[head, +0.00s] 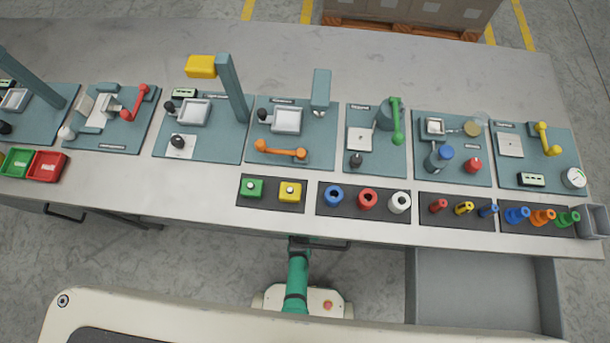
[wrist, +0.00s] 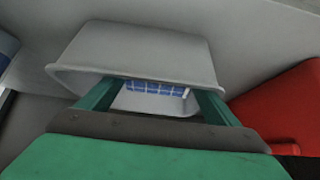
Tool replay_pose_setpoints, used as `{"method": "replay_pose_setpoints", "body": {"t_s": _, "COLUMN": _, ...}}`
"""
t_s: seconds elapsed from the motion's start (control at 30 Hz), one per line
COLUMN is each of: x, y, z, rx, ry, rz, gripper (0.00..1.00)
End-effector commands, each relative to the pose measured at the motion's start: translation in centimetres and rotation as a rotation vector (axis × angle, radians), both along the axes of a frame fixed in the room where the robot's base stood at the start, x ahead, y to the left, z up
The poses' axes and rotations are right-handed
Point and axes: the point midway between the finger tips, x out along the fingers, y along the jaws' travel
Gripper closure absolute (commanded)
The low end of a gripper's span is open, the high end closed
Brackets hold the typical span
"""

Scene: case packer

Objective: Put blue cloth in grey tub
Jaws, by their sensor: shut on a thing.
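A pale grey tub (wrist: 140,52) fills the upper middle of the wrist view, with its rim towards me. My gripper (wrist: 156,90) reaches over the rim, one teal finger at each side of the opening. A blue checked cloth (wrist: 150,87) shows between the fingertips, and my gripper is shut on it. Only a narrow strip of the cloth shows; the rest is hidden. I cannot tell whether the cloth touches the tub's inside. In the head view neither the cloth nor my gripper's fingertips can be made out.
A red object (wrist: 285,105) stands close at the right of the tub in the wrist view, and a blue one (wrist: 6,48) at the left. In the head view a long bench (head: 130,185) carries several stations. An open grey drawer (head: 475,290) juts out at the right.

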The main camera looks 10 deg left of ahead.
Motion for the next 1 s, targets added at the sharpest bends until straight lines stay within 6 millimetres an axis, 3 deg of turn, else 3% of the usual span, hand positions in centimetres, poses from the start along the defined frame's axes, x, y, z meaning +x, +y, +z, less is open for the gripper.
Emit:
{"method": "replay_pose_setpoints", "body": {"t_s": 0.37, "x": 0.6, "y": -0.1, "z": -1.1, "rx": -0.002, "ry": 0.022, "rz": 0.001, "gripper": 0.49}}
{"method": "replay_pose_setpoints", "body": {"t_s": 1.0, "x": 1.1, "y": -0.1, "z": -0.8, "rx": 0.001, "ry": 0.292, "rz": 0.001, "gripper": 0.49}}
